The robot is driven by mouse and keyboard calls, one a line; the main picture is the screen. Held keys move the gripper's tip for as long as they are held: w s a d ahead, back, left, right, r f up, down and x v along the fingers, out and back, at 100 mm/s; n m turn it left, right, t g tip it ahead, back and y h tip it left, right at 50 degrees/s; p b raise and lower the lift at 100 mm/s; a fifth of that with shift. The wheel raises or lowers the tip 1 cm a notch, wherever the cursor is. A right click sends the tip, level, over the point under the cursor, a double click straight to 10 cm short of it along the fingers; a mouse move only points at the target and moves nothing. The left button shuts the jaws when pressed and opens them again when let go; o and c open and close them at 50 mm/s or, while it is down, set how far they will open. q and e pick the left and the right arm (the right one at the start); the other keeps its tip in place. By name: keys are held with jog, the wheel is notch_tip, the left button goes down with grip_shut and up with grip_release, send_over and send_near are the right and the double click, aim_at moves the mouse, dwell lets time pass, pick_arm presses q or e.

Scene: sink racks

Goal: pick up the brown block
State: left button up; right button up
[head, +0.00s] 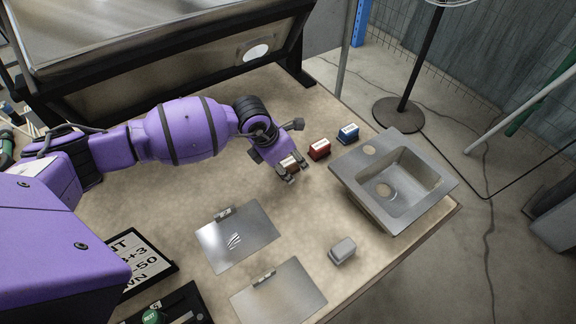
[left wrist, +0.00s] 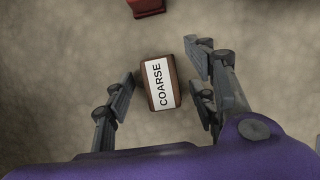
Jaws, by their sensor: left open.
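The brown block (left wrist: 174,80) has a white label reading COARSE on its top. In the left wrist view it lies on the table between the fingers of my left gripper (left wrist: 163,98), close to the tips. The fingers are spread to either side of it, with a gap on the right; whether the left finger touches it I cannot tell. In the head view my left gripper (head: 289,173) points down at the brown block (head: 291,164), which the gripper partly hides. My right gripper is not in either view.
A red block (head: 319,149) and a blue block (head: 347,134) stand in a row to the right, near the metal sink (head: 357,181). A grey block (head: 342,250) and two metal plates (head: 237,237) lie nearer the front. The table around the brown block is clear.

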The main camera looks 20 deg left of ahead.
aim_at(291, 159)
pick_arm(q)
jog(key=c, duration=1.3)
jog(key=shift+r, duration=0.15)
jog(key=shift+r, duration=0.25)
notch_tip(291, 159, up, 2)
jog(key=shift+r, duration=0.15)
jog(key=s+d+r, duration=0.1)
jog(key=s+r, duration=0.2)
jog(key=s, duration=0.1)
jog(key=s+d+r, duration=0.1)
jog(key=s+r, duration=0.2)
jog(key=s, duration=0.2)
jog(key=s+d+r, duration=0.1)
jog(key=s+r, duration=0.3)
jog(key=shift+s+d, duration=0.2)
jog(key=shift+s, duration=0.1)
